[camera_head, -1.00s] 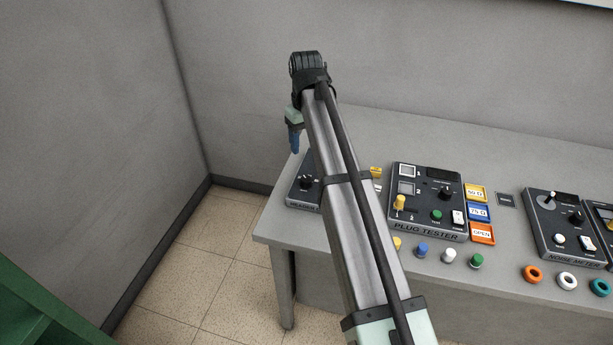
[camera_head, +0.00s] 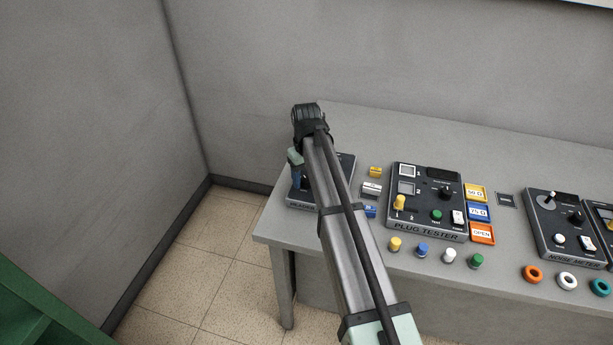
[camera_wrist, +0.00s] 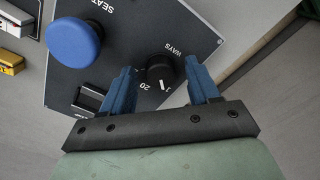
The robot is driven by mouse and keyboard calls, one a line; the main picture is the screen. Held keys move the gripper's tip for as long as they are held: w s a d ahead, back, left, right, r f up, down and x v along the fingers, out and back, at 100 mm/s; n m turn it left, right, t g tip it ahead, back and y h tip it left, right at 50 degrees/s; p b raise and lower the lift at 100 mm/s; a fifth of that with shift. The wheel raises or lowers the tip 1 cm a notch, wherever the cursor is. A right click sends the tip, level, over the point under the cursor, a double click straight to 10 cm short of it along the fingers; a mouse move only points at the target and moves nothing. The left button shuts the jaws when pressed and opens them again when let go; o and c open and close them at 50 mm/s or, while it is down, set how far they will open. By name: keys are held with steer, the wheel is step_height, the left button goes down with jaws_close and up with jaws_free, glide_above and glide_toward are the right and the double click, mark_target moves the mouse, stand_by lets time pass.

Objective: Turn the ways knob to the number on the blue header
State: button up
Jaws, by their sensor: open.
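The ways knob (camera_wrist: 158,67), small and black, sits on a dark panel (camera_wrist: 210,38) in the wrist view. It is beside the word WAYS, with the mark 20 close by. A white pointer line shows on its near side. My gripper (camera_wrist: 160,74) is open, its two blue fingers on either side of the knob; whether they touch it I cannot tell. In the head view my gripper (camera_head: 301,178) is over the left panel (camera_head: 347,165), and my arm hides part of it. The blue header (camera_head: 370,211) lies right of that panel; its number is too small to read.
A large blue button (camera_wrist: 74,40) marked SEAT stands on the same panel. A white header (camera_head: 371,189) and a yellow header (camera_head: 375,172) lie beside the blue one. The plug tester (camera_head: 428,200) is further right. The table's left edge is close to the panel.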

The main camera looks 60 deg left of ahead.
steer(key=shift+f, duration=0.1)
steer(key=shift+c, duration=0.2)
steer(key=c, duration=1)
steer(key=m, duration=0.4)
steer(key=shift+m, duration=0.3)
steer(key=shift+s+m, duration=0.1)
steer(key=shift+m, duration=1.9)
steer(key=o, duration=1)
